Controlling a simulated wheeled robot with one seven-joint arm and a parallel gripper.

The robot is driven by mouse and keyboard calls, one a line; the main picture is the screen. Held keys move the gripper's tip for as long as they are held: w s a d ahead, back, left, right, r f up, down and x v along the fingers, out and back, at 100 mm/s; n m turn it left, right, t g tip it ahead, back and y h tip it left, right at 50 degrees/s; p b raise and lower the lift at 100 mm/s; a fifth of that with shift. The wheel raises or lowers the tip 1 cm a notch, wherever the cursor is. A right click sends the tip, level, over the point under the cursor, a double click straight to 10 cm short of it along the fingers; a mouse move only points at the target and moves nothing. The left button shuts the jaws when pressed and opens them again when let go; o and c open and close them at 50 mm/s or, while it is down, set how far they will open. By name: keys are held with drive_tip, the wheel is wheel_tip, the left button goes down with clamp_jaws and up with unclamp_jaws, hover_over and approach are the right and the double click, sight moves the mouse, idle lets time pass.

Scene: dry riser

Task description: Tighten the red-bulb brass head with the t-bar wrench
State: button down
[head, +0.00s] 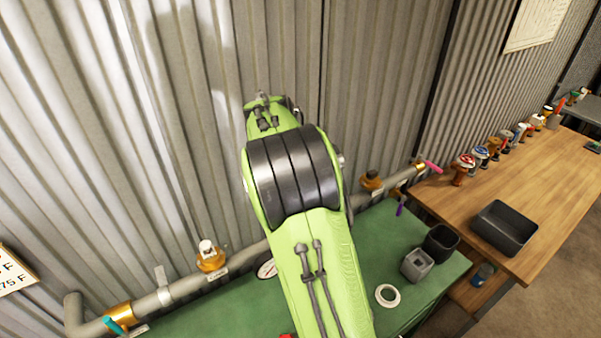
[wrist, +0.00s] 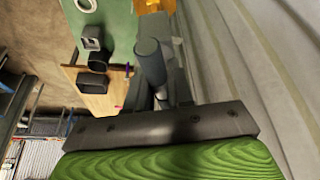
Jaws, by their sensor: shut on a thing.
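In the wrist view my gripper (wrist: 160,92) is shut on a grey, round-ended bar, which I take to be the t-bar wrench (wrist: 150,60); its far end is hard to make out. A blurred orange-gold fitting (wrist: 155,5) shows past the bar at the top edge. In the head view my green arm hides the gripper and the wrench. Brass heads sit on the grey pipe: one with a white cap (head: 208,252) left of my arm and one with a dark top (head: 371,181) to its right. I cannot make out a red bulb on either.
The pipe (head: 180,290) runs along a corrugated wall above a green bench (head: 385,245). The bench holds a white ring (head: 387,295), a grey square holder (head: 416,264) and a dark cup (head: 440,242). A wooden table (head: 540,190) carries a black tray (head: 503,228) and several valve heads.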

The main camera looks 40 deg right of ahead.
drive_tip(key=shift+f+b, duration=0.45)
drive_tip(key=shift+f, duration=0.15)
drive_tip(key=shift+s+f+b, duration=0.35)
drive_tip(key=shift+r, duration=0.2)
drive_tip(key=shift+r+p, duration=0.2)
drive_tip(key=shift+p, duration=0.25)
drive_tip(key=shift+w+r+p, duration=0.4)
drive_tip(key=shift+r+p, duration=0.15)
drive_tip(key=shift+r, duration=0.05)
drive_tip(key=shift+s+r+p, duration=0.1)
drive_tip(key=shift+r+p, duration=0.25)
drive_tip(key=shift+r, duration=0.15)
drive_tip(key=shift+f, duration=0.15)
